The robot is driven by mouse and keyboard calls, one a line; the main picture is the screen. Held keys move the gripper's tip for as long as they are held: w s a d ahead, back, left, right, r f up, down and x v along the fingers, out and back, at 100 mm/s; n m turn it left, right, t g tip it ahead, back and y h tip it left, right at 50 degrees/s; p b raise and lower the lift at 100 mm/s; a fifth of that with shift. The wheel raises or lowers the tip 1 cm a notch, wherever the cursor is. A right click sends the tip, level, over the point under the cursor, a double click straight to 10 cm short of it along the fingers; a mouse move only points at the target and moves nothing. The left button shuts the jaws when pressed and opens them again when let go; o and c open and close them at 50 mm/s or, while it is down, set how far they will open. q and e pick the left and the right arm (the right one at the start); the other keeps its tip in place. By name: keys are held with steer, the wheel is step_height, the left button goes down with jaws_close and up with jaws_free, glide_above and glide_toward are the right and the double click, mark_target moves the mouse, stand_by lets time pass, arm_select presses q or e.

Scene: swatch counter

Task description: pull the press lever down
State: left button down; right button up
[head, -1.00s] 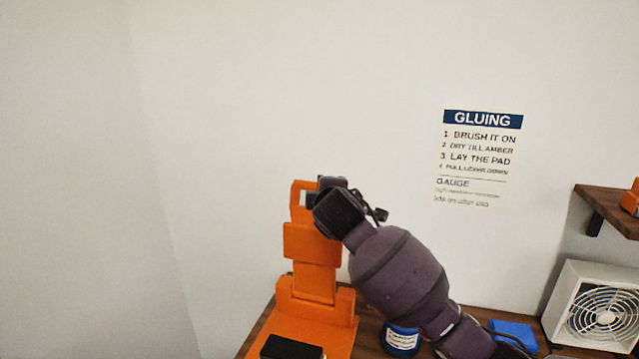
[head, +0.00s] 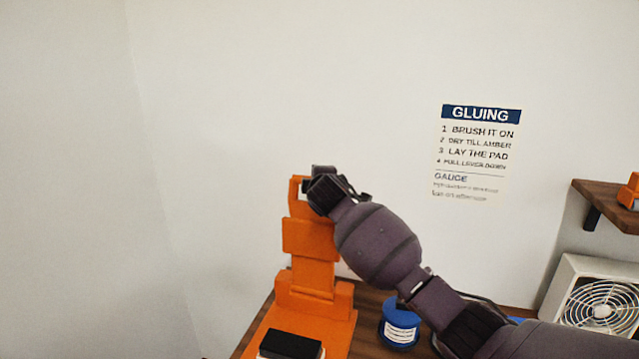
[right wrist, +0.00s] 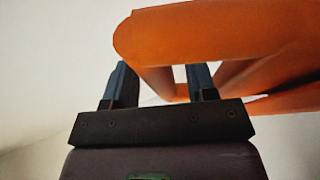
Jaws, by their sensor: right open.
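The orange press (head: 309,270) stands on the counter at the lower middle of the head view. At its top is the orange lever with its open loop (head: 296,198), raised; it looms large in the right wrist view (right wrist: 215,35). My right gripper (head: 317,183) is at the loop and hides part of it. In the right wrist view its two blue-grey fingers (right wrist: 160,78) are apart, with the orange bar across and beyond their tips. I cannot tell whether they touch it. My left gripper is out of view.
A black block (head: 291,344) lies at the press's base. A blue tub (head: 400,325) with a white label stands right of the press, under my right arm. A white fan (head: 590,300) and a shelf (head: 605,205) are at the right. The left side is bare wall.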

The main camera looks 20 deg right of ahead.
steer(key=shift+w, duration=0.1)
steer(key=shift+c, duration=0.2)
jaws_close()
